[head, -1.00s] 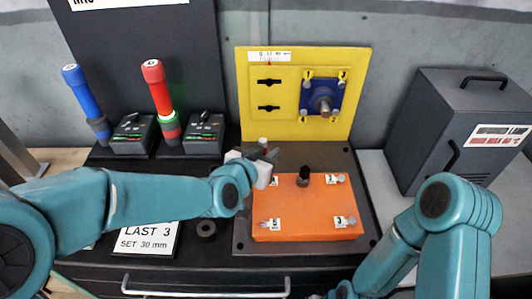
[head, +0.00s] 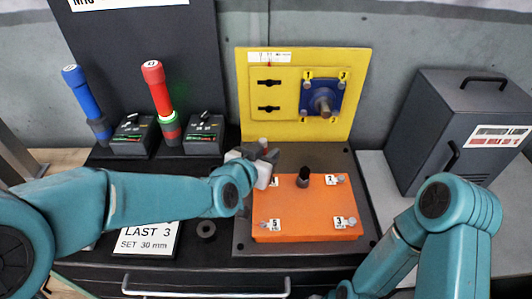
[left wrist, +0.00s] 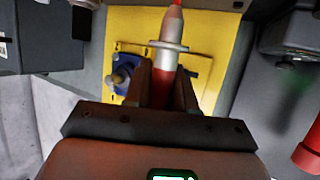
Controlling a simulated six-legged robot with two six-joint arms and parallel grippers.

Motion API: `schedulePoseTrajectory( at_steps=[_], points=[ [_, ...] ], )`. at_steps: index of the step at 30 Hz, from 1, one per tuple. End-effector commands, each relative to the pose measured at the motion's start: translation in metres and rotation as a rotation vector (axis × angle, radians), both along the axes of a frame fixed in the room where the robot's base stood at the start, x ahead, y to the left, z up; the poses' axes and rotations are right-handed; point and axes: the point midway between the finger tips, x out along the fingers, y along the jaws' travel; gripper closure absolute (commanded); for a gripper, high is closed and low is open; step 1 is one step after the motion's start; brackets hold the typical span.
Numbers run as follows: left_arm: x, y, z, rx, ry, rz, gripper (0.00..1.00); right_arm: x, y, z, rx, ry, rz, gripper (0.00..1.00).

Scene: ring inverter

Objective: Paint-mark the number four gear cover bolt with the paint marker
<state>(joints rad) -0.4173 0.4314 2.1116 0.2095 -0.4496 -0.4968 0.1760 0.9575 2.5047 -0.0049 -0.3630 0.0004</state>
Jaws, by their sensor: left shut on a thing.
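My left gripper (head: 262,153) is shut on the paint marker, over the upper left corner of the orange cover. In the left wrist view, the red and white paint marker (left wrist: 165,58) stands between the two dark fingers (left wrist: 165,85). In the head view only a small end of it (head: 263,143) shows. The orange cover (head: 300,211) has a dark post and bolts with white number tags; tags 5, 2 and 3 read clearly. The upper left tag is partly hidden by the gripper. A blue plate (head: 317,92) with a shaft and small yellow number tags sits on the yellow panel. My right gripper is out of view.
The yellow panel (head: 262,125) stands upright behind the orange cover. A blue-handled tool (head: 82,92) and a red-handled tool (head: 155,85) stand at the left beside small black boxes. A dark grey case (head: 425,110) stands at the right. A white sign lies at the front left.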

Motion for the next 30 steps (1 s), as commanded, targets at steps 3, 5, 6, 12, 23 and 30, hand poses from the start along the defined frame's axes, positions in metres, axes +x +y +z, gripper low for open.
schedulePoseTrajectory(
  at_steps=[3,5,6,12,23,30],
  points=[
    [0.000,0.000,0.012,0.000,-0.002,0.000,0.92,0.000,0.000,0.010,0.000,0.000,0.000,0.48],
    [0.000,0.000,0.016,0.000,-0.002,0.000,0.92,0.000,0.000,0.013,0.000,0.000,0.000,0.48],
    [0.000,0.000,0.019,0.000,-0.002,0.000,0.92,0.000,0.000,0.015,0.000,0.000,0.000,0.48],
    [0.000,0.000,0.032,0.000,-0.002,0.000,0.92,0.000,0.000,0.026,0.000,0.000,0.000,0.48],
    [0.000,0.000,0.046,0.000,-0.001,0.000,0.92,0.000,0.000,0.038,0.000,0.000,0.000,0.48],
    [0.000,0.000,0.045,-0.001,-0.002,0.000,0.92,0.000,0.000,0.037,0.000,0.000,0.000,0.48]
  ],
)
